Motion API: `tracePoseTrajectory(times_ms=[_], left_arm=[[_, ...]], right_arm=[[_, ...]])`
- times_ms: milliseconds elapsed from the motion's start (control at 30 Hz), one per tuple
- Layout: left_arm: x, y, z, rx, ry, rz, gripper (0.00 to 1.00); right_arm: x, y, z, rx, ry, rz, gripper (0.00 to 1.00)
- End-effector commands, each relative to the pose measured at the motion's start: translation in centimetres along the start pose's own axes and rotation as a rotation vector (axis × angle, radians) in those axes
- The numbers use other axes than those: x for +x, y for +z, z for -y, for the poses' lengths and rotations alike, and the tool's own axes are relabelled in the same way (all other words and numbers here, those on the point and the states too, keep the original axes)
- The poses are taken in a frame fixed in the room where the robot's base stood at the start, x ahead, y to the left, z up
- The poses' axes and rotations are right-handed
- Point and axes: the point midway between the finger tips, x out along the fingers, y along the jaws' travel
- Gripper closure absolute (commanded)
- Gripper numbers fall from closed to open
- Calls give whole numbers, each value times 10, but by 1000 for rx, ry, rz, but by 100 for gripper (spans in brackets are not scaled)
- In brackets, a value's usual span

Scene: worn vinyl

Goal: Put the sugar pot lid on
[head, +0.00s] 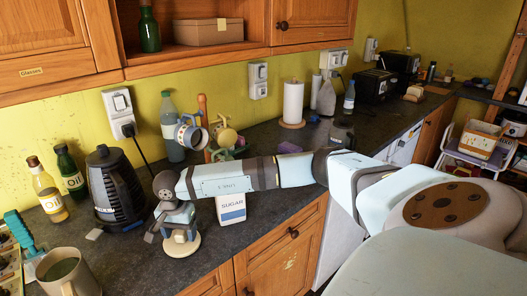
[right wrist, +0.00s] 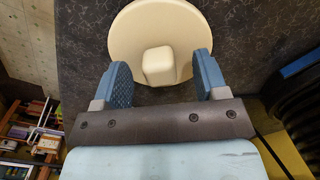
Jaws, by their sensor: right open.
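The lid (head: 182,246), a round cream disc with a square knob, lies on the dark worktop at the front. In the right wrist view the lid (right wrist: 187,32) shows its knob between the fingertips, with gaps at both sides. My right gripper (head: 178,232) is open over the lid, pointing down. The white sugar pot (head: 231,209), labelled SUGAR, stands to the right of the lid. My right arm passes in front of its top, so its opening is hidden. My left gripper is not in view.
Behind my arm are a mug tree and a tall bottle (head: 171,130). The worktop's front edge is close to the lid.

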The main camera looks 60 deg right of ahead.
Motion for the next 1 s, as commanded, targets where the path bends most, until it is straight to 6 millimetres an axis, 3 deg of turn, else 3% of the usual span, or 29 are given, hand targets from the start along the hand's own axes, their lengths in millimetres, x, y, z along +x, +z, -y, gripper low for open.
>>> tracePoseTrajectory(times_ms=[167,400,433,667,1000], left_arm=[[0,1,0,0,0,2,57],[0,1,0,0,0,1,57],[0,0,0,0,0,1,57],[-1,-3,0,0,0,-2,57],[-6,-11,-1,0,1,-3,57]], right_arm=[[0,0,0,0,0,0,34],[0,0,0,0,0,0,89],[0,0,0,0,0,0,91],[-4,0,0,0,0,0,91],[-24,0,0,0,0,0,91]])
